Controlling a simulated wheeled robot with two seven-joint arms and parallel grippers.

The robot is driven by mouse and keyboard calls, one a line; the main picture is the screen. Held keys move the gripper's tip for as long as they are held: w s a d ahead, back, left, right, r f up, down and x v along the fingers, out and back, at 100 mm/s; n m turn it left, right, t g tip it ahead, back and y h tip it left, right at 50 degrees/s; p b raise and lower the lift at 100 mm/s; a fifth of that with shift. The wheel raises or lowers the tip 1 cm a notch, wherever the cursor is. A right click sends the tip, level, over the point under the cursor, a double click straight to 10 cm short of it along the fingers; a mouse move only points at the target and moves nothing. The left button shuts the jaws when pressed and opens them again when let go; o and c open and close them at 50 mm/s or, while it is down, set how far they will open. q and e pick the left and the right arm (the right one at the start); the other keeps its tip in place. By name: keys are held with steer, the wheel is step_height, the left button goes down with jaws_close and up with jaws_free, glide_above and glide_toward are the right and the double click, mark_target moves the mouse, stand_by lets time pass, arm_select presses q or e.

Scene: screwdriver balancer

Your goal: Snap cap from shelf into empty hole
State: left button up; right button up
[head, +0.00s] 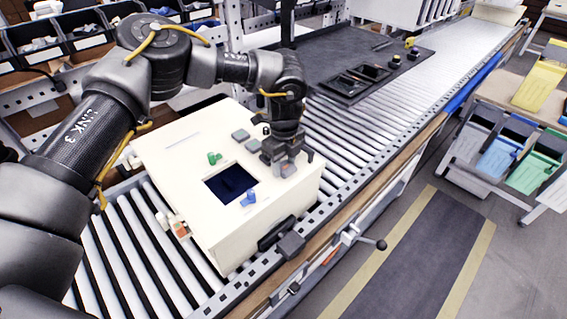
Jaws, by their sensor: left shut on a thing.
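The cream-white box (170,165) stands on the roller conveyor, with a dark square opening (228,184) in its top. Small coloured pieces sit around the opening: a green one (214,158), a blue one (248,198) and grey square ones (240,134). My left gripper (287,168) points down at the right part of the box top. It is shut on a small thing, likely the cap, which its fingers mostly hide. I cannot tell whether that thing touches the box, and I cannot make out the empty hole. My right gripper is not in view.
A dark tray (357,80) with compartments lies on the conveyor behind the box. Shelf bins (85,38) line the back left. A rack of coloured bins (500,157) stands at the right. A clamp handle (362,240) juts from the conveyor's front rail. Bare rollers (375,120) lie right of the box.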

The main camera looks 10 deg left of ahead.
arm_select(q)
steer(key=shift+s+f, duration=0.3)
steer(key=shift+f, duration=0.25)
steer(key=shift+s+f, duration=0.25)
steer(key=shift+f, duration=0.25)
stand_by(0.8)
steer(key=o, duration=1)
steer(key=shift+d, duration=0.1)
steer(key=shift+o, duration=0.9)
steer(key=shift+w+d+f, duration=0.1)
steer(key=shift+w, duration=0.05)
steer(key=shift+r+b, duration=0.25)
steer(key=shift+b, duration=0.1)
step_height(320, 180, up, 13)
steer(key=w+b, duration=0.1)
steer(key=b, duration=0.1)
steer(key=shift+f+b, duration=0.2)
steer(key=shift+b, duration=0.15)
